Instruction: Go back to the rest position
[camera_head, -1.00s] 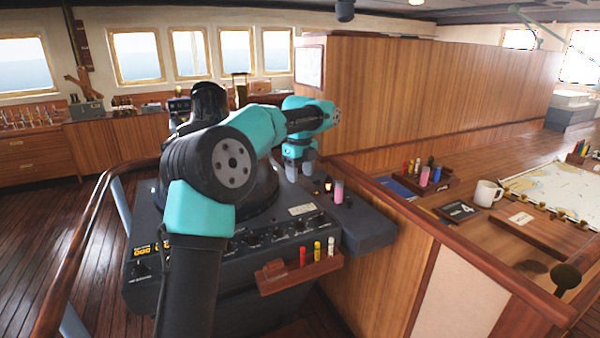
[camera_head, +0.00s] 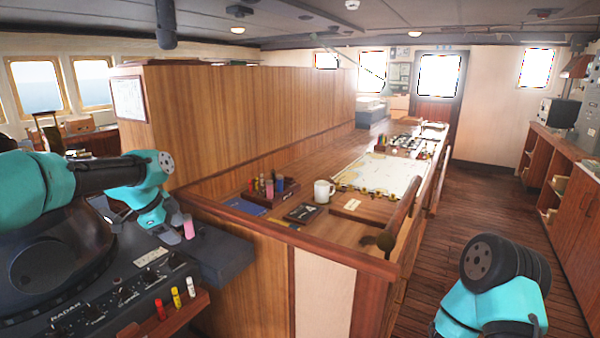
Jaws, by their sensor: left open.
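My left gripper (camera_head: 162,222) shows at the left in the head view, pointing down above the dark radar console (camera_head: 85,290). It is open, and I see nothing between its fingers. A pink cylinder (camera_head: 188,226) stands on the console's side ledge just right of the gripper, apart from it as far as I can see. My right arm (camera_head: 492,285) shows at the lower right as a black joint and teal links. My right gripper is out of the picture.
A wooden chart desk (camera_head: 330,225) holds a white mug (camera_head: 324,191), a chart (camera_head: 385,175) and a rack of coloured pieces (camera_head: 270,192). A small shelf with red, yellow and white pieces (camera_head: 176,297) juts from the console front. Wooden floor (camera_head: 475,205) is open at the right.

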